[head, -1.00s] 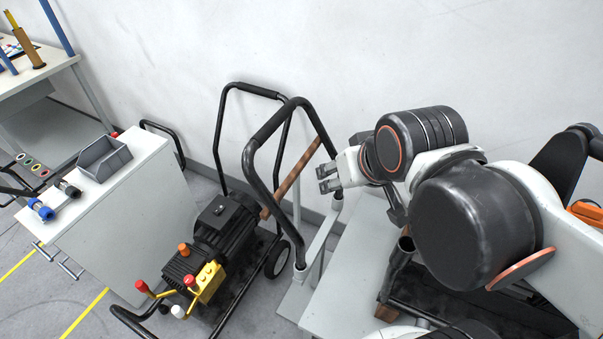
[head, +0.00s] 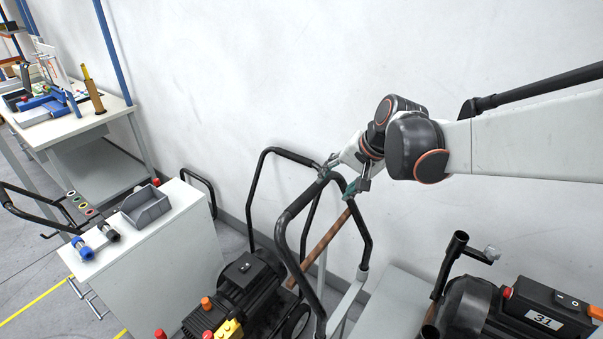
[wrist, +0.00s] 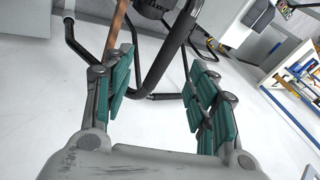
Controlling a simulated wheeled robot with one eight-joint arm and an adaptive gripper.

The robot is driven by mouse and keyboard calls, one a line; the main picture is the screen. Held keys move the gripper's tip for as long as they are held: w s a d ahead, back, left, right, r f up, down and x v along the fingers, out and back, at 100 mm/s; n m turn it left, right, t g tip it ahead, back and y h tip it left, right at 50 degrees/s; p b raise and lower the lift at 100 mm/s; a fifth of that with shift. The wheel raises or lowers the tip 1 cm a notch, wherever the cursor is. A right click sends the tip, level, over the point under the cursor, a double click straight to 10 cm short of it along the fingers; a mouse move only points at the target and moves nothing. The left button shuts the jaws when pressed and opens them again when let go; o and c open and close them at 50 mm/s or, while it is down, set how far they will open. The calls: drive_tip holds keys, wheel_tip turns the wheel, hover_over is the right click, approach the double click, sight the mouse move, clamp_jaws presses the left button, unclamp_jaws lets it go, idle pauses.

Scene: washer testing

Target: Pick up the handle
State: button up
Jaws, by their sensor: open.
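A black bent-tube cart handle (head: 300,200) with a thicker grip rises in the middle of the head view. My gripper (head: 338,174) is at the upper right end of its grip, with one finger on either side. In the wrist view the black handle (wrist: 172,48) runs between the open green-padded fingers of my gripper (wrist: 160,70), apart from the right finger. Whether the left finger touches it I cannot tell. The fingers hold nothing shut.
A brown rod (head: 325,238) slants close beside the handle and passes near the left finger in the wrist view. A second black cart frame (head: 262,185) stands behind left. A black motor unit (head: 245,285) sits low. A white cabinet (head: 160,260) is left; the wall is close behind.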

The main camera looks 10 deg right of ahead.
drive_tip(key=m+y+p, duration=0.1)
drive_tip(key=m+p, duration=0.1)
approach(311, 193)
drive_tip(key=shift+g, duration=0.3)
drive_tip(key=x, duration=0.3)
drive_tip(key=w+b+x, duration=0.1)
drive_tip(key=x, duration=0.2)
drive_tip(key=shift+w+d+f+b, duration=0.1)
drive_tip(key=shift+f+b, duration=0.1)
drive_tip(key=shift+b, duration=0.1)
drive_tip(key=shift+s+a+b+x, duration=0.1)
drive_tip(key=shift+b+x, duration=0.25)
drive_tip(key=shift+x, duration=1)
drive_tip(key=shift+s+a+b+x, duration=0.15)
drive_tip(key=shift+b+x, duration=0.15)
drive_tip(key=shift+x, duration=1.05)
drive_tip(key=shift+r, duration=0.1)
drive_tip(key=shift+c, duration=0.4)
clamp_jaws()
